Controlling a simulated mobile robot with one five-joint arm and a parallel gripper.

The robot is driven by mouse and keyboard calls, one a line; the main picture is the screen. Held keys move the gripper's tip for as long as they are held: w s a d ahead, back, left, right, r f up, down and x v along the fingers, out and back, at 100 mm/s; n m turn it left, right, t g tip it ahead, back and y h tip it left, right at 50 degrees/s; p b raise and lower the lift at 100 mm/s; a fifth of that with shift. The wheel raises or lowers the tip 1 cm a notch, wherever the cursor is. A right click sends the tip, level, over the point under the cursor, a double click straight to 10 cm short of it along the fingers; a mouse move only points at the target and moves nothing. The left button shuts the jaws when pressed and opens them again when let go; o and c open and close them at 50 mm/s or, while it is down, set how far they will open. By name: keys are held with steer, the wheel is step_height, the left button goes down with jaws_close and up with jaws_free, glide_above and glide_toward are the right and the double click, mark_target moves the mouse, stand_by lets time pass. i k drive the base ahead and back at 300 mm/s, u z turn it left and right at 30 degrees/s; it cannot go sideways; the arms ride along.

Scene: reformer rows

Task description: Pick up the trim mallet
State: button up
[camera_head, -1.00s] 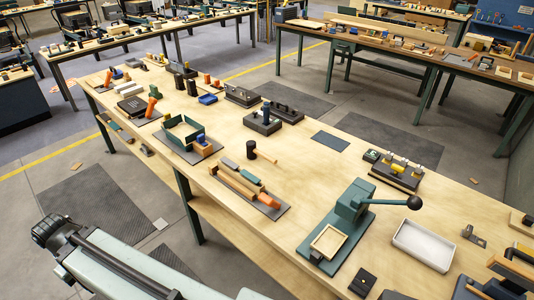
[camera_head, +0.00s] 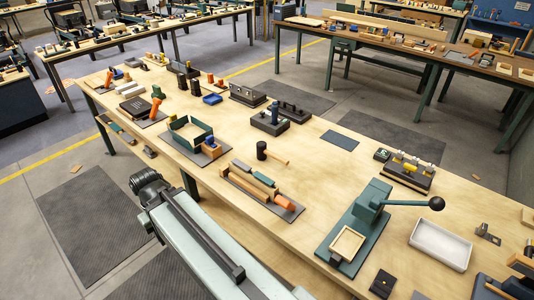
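The trim mallet (camera_head: 262,151) appears to be the tool with a dark cylindrical head and a pale wooden handle. It lies on the light wooden bench (camera_head: 318,172) near the middle, its handle pointing right. It sits just behind a dark mat (camera_head: 291,211) holding wooden and green blocks and an orange-handled tool, apart from it. Nothing covers the mallet. My arm shows at the lower left, in front of the bench edge, well short of the mallet. My gripper's fingers cannot be seen.
A green lever press (camera_head: 371,203) and a white tray (camera_head: 441,244) stand right of the mallet. A green angled holder (camera_head: 189,134) is to its left, dark blocks (camera_head: 270,122) behind. Bare bench lies right of the handle. Other benches stand farther back.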

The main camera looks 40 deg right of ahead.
mark_target(262, 152)
steer(key=i, duration=1.45)
steer(key=u, duration=0.05)
